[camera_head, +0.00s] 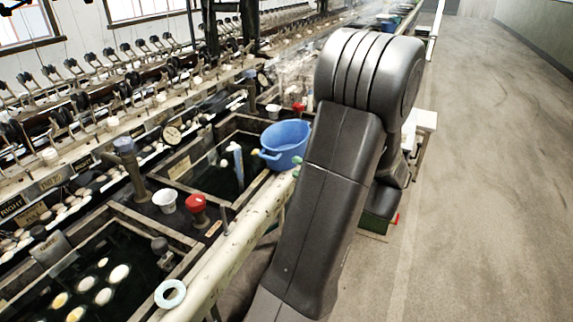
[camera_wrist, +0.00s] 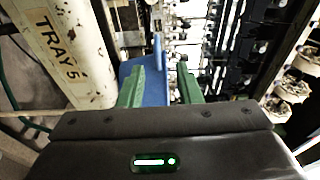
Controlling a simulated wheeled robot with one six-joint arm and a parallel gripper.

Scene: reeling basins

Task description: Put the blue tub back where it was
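The blue tub (camera_head: 287,143) sits upright at the rim of the far basin, beside the long pale pipe, in the head view. My arm stands in front of its right side, and most of my gripper is hidden there. In the wrist view my gripper (camera_wrist: 160,84) has its two green fingers apart. Part of the blue tub (camera_wrist: 154,90) shows beside the left finger and in the gap, clear of the right finger. I cannot tell whether the left finger touches it.
The pale pipe (camera_head: 232,242) runs along the basins' front edge; its TRAY 5 label shows in the wrist view. A red knob (camera_head: 196,203), a white cup (camera_head: 165,201) and a pale blue ring (camera_head: 170,293) stand near. Cocoons float in the near basin. The floor (camera_head: 490,180) at right is clear.

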